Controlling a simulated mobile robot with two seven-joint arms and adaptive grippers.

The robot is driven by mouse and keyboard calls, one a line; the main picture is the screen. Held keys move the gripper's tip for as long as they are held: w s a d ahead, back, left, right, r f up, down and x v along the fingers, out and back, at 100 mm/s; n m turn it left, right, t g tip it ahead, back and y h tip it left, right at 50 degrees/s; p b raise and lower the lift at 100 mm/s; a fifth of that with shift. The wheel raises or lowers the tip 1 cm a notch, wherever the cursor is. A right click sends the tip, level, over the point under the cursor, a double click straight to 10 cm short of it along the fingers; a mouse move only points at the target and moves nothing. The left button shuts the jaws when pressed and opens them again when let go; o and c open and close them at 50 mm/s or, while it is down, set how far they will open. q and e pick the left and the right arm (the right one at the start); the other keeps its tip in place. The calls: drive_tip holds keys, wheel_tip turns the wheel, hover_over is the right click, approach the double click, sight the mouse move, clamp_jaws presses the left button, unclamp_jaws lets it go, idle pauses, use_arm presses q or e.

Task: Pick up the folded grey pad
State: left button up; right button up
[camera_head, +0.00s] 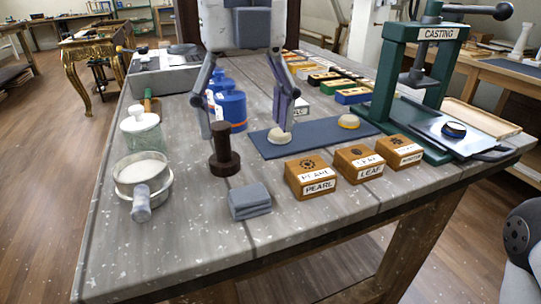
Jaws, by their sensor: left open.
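The folded grey pad (249,202) lies flat on the near part of the grey wooden workbench (180,252), close to its front edge. It is a small stack of folded layers. My left gripper (246,134) hangs from the top of the camera_head view with its two fingers spread wide and nothing between them. It is beyond the pad in the picture, apart from it. Its right fingertip shows in front of the blue mat (310,141), near a pale dome (279,136). My right gripper does not show.
A dark brown spool-like piece (223,160) stands just behind the pad. Wooden blocks labelled PEARL (311,180) and LEAF (359,165) stand to the right. A sieve-like round pan (141,172) and glass jar (141,130) are left. A green CASTING press (420,85) stands right.

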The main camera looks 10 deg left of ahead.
use_arm(q)
hover_over(249, 193)
wheel_tip(249, 193, down, 5)
drive_tip(key=shift+s+r+b, duration=0.1)
drive_tip(key=shift+r+b, duration=0.1)
drive_tip(key=shift+b, duration=0.25)
wheel_tip(249, 193, down, 7)
drive_tip(key=shift+r+b, duration=0.2)
drive_tip(key=shift+b, duration=0.3)
use_arm(e)
drive_tip(key=s+f, duration=0.1)
drive_tip(key=s+f+g, duration=0.1)
drive_tip(key=shift+s+f, duration=0.15)
drive_tip(key=shift+s, duration=0.15)
use_arm(q)
drive_tip(key=shift+r, duration=0.1)
drive_tip(key=shift+c, duration=0.5)
drive_tip(key=c, duration=0.8)
